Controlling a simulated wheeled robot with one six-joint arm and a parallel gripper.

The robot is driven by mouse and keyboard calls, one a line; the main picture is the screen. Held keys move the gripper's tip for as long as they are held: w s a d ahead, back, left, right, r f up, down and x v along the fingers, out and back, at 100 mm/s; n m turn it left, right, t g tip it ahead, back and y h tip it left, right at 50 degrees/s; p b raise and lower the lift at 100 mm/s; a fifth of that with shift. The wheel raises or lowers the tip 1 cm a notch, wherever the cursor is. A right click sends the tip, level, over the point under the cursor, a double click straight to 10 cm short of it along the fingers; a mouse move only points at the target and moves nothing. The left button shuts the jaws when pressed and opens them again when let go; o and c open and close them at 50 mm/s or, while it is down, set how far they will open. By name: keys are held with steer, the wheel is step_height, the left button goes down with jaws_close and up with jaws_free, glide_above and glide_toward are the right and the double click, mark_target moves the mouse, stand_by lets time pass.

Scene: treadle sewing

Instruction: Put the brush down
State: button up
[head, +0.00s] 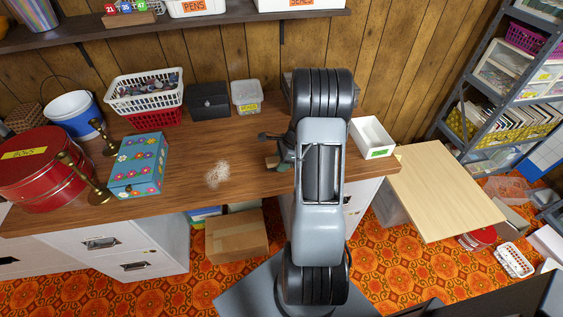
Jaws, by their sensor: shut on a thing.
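My gripper (274,148) is over the wooden counter (235,150), left of my arm, which hides much of it. It is shut on the brush (271,161), of which only a small tan part shows beside the dark fingers. The rest of the brush is hidden, and I cannot tell whether it touches the counter. A pale, scattered heap of dust or crumbs (218,174) lies on the counter to the left of my gripper.
A flowered blue box (138,165), brass candlesticks (84,180), a red tin (42,170) and baskets (145,95) crowd the left. A black box (209,104) and clear tub (246,96) stand behind. A white bin (371,137) is right. Counter around the heap is free.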

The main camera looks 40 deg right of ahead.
steer(key=o, duration=0.8)
steer(key=shift+s+a+f, duration=0.1)
steer(key=shift+s+f, duration=0.1)
steer(key=shift+f, duration=0.55)
steer(key=shift+o, duration=0.2)
steer(key=v, duration=0.4)
steer(key=p+v, duration=0.1)
steer(key=v, duration=0.7)
steer(key=shift+w+r, duration=0.25)
steer(key=shift+r, duration=0.1)
steer(key=shift+a+r, duration=0.1)
steer(key=shift+r, duration=0.3)
steer(key=s+a+r+n+h, duration=0.1)
steer(key=a+r+n, duration=0.2)
steer(key=a+n, duration=0.3)
steer(key=s+a+r+n+h, duration=0.1)
steer(key=a+r+n, duration=0.3)
steer(key=a, duration=0.3)
steer(key=s+a+r+n+t+h, duration=0.1)
steer(key=s+a+r+n+h, duration=0.1)
steer(key=s+a+n, duration=0.6)
steer(key=a+n, duration=0.3)
steer(key=n, duration=0.2)
steer(key=shift+s+a, duration=0.2)
steer(key=shift+a, duration=0.05)
